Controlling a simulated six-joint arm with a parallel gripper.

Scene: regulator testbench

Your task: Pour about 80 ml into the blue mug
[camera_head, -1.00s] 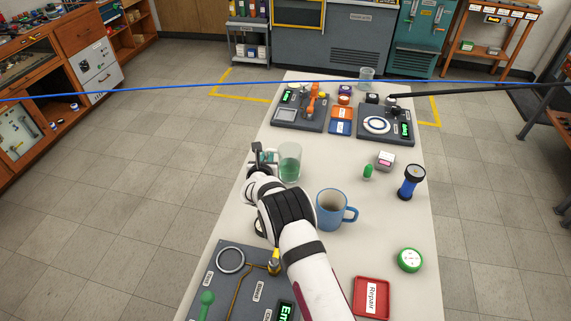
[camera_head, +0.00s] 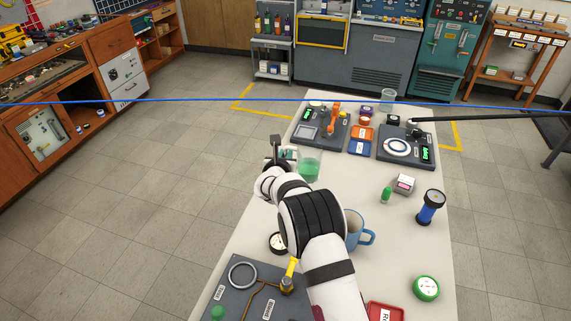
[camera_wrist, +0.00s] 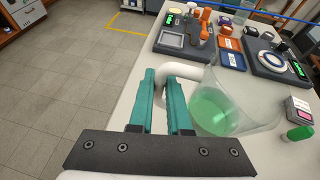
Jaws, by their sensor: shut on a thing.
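A clear jug (camera_head: 309,166) of green liquid is left of the table's middle; it also shows in the wrist view (camera_wrist: 228,100). My gripper (camera_head: 281,153) is at its left side. In the wrist view, my gripper's teal fingers (camera_wrist: 167,98) are shut on the jug's pale handle (camera_wrist: 176,72). The jug looks nearly upright and seems raised off the table, though its base is not clear. The blue mug (camera_head: 356,232) stands upright nearer the camera, to the right of my arm. My arm hides its left part, and I cannot see into it well.
A green-capped bottle (camera_head: 386,195), a small box (camera_head: 404,184), a blue cylinder with black ends (camera_head: 431,206) and a round green item (camera_head: 426,288) stand on the right. Two dark devices (camera_head: 321,126) (camera_head: 406,150) are at the far end. A dark panel (camera_head: 250,290) is at near left.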

